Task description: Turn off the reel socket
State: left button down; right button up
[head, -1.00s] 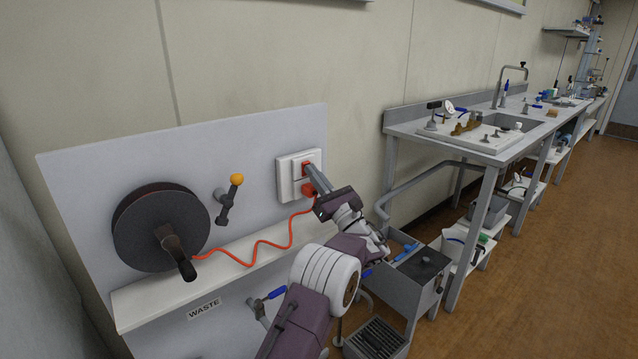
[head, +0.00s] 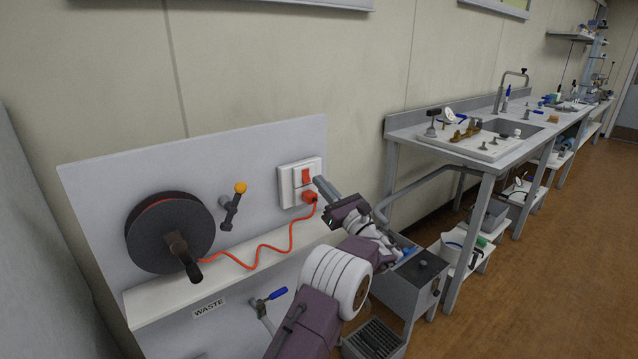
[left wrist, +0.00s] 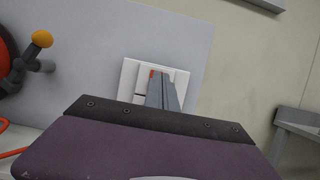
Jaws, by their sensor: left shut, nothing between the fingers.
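The reel socket (head: 285,182) is a white plate on the grey panel, with a red rocker switch (head: 306,176) at its upper right. A red plug (head: 309,197) sits in its lower part, with an orange-red cord running left to the dark reel (head: 150,238). My left gripper (head: 318,181) is shut and empty, its fingertips just right of the switch, apparently a little off the plate. In the left wrist view the closed fingers (left wrist: 163,92) cover much of the socket; a bit of red shows beside their tips. Which way the rocker is tilted I cannot tell. My right gripper is out of view.
A dark tap with an orange knob (head: 240,188) stands out left of the socket. A white shelf (head: 160,309) runs below the reel. A grey bench with a sink (head: 512,128) stands to the right, with a grey bin (head: 425,268) below.

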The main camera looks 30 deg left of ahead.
pick_arm(q)
jog(key=s+d+p, duration=0.1)
jog(key=s+d, duration=0.2)
jog(key=d, duration=0.6)
jog(key=shift+s+d+f, duration=0.25)
jog(key=shift+s+d, duration=0.1)
jog(key=shift+s, duration=0.05)
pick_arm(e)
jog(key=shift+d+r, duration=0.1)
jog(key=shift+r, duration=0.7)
